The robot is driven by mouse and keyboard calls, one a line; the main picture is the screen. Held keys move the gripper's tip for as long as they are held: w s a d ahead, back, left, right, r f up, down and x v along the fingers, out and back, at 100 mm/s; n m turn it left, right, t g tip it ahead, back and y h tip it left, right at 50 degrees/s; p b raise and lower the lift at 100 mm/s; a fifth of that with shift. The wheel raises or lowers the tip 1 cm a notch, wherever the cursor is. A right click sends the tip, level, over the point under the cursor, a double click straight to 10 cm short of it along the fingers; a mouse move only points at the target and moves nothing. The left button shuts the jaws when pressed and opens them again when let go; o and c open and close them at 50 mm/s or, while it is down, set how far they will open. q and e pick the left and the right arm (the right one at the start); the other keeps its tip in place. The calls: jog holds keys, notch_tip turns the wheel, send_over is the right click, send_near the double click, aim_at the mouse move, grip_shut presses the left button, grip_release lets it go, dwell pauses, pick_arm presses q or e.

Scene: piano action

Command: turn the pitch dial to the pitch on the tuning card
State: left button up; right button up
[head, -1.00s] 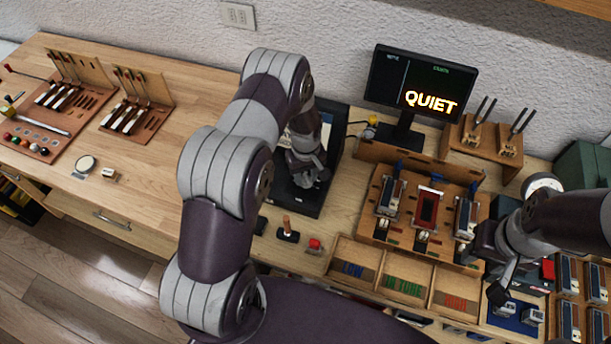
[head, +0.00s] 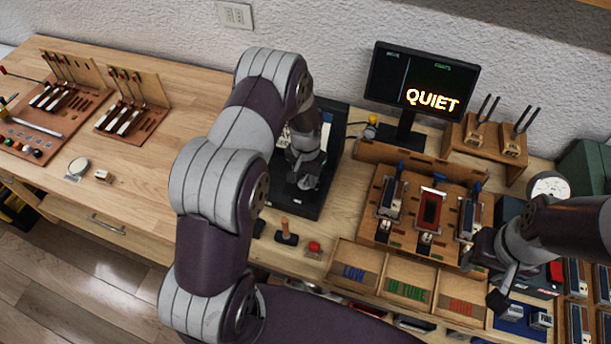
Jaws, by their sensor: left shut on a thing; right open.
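A black panel (head: 335,152) stands on the bench left of the monitor, with a pale card-like patch (head: 326,130) near its top right; I cannot read it. My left gripper (head: 303,181) points down at the panel's middle and is shut on a small part there, which looks like the pitch dial. The gripper and arm hide the dial, so its setting cannot be read. The monitor (head: 418,85) shows "QUIET" in large yellow letters. My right gripper (head: 499,288) is open and empty above the right of the bench, near a blue tray (head: 517,322).
Trays marked LOW (head: 355,273), IN TUNE and a red label lie in front of a wooden rack (head: 385,232) with several units. A black-based handle (head: 286,233) and red button (head: 314,247) stand before the panel. The left bench middle (head: 190,110) is clear.

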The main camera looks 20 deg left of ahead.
aim_at(306, 177)
pick_arm(q)
jog(key=shift+m, duration=0.8)
jog(key=o, duration=1)
notch_tip(306, 177, up, 13)
jog(key=b, duration=0.3)
jog(key=shift+f, duration=0.15)
